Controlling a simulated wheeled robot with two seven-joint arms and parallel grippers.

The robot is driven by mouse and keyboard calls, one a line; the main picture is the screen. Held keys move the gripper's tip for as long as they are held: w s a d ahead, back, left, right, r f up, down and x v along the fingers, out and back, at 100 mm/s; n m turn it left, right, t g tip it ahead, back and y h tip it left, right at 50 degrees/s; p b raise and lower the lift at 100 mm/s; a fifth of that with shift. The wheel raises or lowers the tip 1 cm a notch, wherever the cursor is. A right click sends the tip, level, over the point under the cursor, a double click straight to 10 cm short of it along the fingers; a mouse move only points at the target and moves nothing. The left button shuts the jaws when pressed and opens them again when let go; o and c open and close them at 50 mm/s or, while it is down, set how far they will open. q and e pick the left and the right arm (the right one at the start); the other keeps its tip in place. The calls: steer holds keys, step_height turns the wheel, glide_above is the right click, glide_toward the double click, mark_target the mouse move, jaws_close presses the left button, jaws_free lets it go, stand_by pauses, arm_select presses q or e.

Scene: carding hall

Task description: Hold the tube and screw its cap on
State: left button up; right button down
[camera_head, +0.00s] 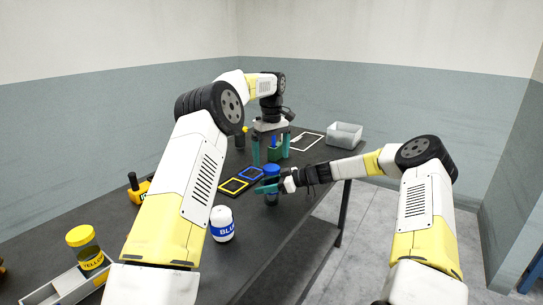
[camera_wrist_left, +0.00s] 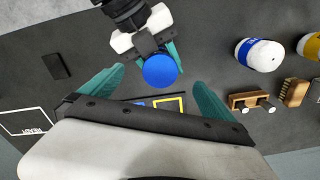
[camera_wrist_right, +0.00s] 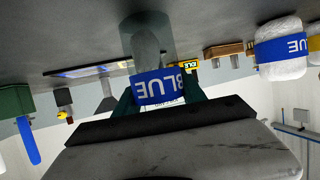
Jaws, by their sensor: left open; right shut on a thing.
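The tube (camera_wrist_right: 147,42) is clear, with a blue band marked BLUE (camera_wrist_right: 160,86). My right gripper (camera_wrist_right: 160,92) is shut on it around the band; the tube looks upright, and I cannot tell whether it touches the table. A blue cap (camera_wrist_left: 161,71) sits at the tube's top, also in the head view (camera_head: 272,169); I cannot tell how tightly it sits. My left gripper (camera_head: 271,150) is open and empty above the table, beyond the tube in the head view. In the left wrist view the cap lies in line with the gap between its spread fingers (camera_wrist_left: 155,95).
A white BLUE-banded spool (camera_head: 221,225) stands nearer on the table. Blue and yellow frames (camera_head: 234,185) lie left of the tube.

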arm_select(q)
step_height(320, 180, up, 8)
steer(key=shift+f, duration=0.25)
arm_select(e)
steer(key=c, duration=0.6)
jaws_free()
steer(key=v, duration=0.7)
steer(key=shift+d+r, duration=0.1)
steer(key=shift+d, duration=0.3)
